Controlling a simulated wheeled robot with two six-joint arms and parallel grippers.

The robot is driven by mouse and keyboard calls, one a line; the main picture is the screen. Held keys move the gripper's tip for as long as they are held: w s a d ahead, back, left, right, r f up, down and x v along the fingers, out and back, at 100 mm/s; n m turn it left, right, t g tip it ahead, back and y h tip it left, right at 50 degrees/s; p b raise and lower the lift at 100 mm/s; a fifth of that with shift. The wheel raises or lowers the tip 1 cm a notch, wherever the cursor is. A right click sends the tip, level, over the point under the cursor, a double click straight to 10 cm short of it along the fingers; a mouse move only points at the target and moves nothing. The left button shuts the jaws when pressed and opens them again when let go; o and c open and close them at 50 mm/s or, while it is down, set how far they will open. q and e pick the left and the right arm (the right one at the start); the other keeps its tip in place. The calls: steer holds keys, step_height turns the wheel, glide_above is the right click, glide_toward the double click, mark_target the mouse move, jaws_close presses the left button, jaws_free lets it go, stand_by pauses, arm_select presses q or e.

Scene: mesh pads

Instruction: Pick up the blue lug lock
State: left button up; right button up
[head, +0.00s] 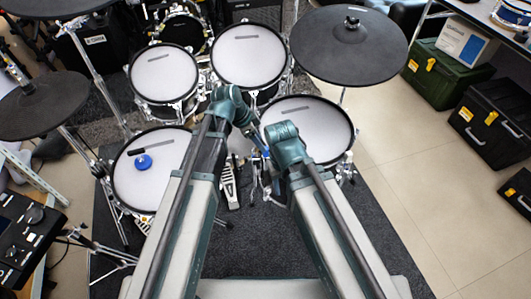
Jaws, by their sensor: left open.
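The blue lug lock (143,161) is a small round blue piece. It lies on the white mesh head of the drum pad (125,190) at the left, just below a short dark mark. My left gripper (262,146) is small in the picture, past the bend of my left arm and partly hidden beside my right arm. It is open, well to the right of the lug lock and apart from it. My right gripper does not show; my right arm hides what lies behind its bend.
Two mesh pads (163,73) (248,55) stand at the back, another pad (325,120) at the right. Dark cymbal pads hang at the left (42,103) and upper right (348,47). A drum module (25,235) is at lower left. Cases (490,120) stand far right; the floor (420,190) before them is clear.

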arm_select(q)
steer(key=b+x, duration=0.2)
steer(key=x, duration=0.1)
steer(key=b+x, duration=0.1)
steer(key=shift+s+d+f, duration=0.1)
steer(key=shift+s+f, duration=0.05)
steer(key=shift+s, duration=0.05)
jaws_close()
